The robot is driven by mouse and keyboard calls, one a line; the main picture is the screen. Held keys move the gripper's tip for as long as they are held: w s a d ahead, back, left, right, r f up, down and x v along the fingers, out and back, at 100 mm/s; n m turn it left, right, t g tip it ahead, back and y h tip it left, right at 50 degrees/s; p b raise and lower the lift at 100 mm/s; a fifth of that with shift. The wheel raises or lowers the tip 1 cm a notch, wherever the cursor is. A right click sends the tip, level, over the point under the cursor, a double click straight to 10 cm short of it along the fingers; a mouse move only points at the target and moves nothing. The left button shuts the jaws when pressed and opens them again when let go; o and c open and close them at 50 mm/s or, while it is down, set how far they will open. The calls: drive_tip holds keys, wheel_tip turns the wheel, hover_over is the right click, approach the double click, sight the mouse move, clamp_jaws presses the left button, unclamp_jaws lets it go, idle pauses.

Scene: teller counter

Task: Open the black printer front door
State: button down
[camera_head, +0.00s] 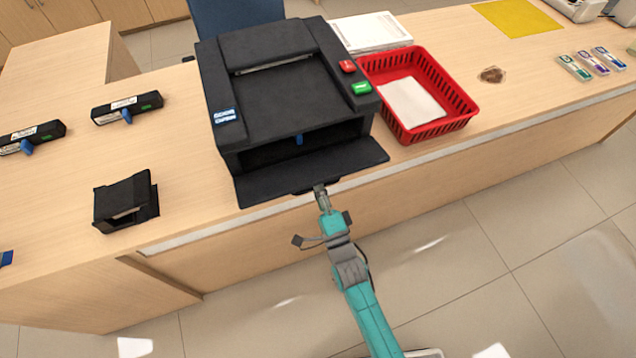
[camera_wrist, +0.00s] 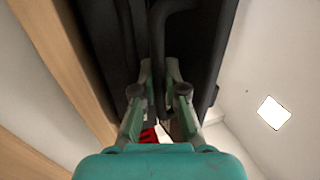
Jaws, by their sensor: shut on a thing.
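The black printer (camera_head: 280,85) stands on the counter. Its front door (camera_head: 310,172) is folded down and out from the front, nearly flat, and the dark front opening with a small blue part (camera_head: 299,140) inside shows. My gripper (camera_head: 321,190) is at the door's outer edge, near its middle. In the wrist view my gripper (camera_wrist: 159,75) has its fingers close together on a black handle bar (camera_wrist: 158,45) of the door. The head view mostly hides the handle behind the door edge and gripper.
A red basket (camera_head: 440,124) with white paper stands right of the printer, close to it. A black holder (camera_head: 126,203) and two black cartridges (camera_head: 127,108) lie to the left. A paper stack (camera_head: 370,33) is behind the basket.

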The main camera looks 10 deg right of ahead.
drive_tip(key=shift+f, duration=0.15)
idle(0.3)
drive_tip(key=c, duration=1.2)
unclamp_jaws()
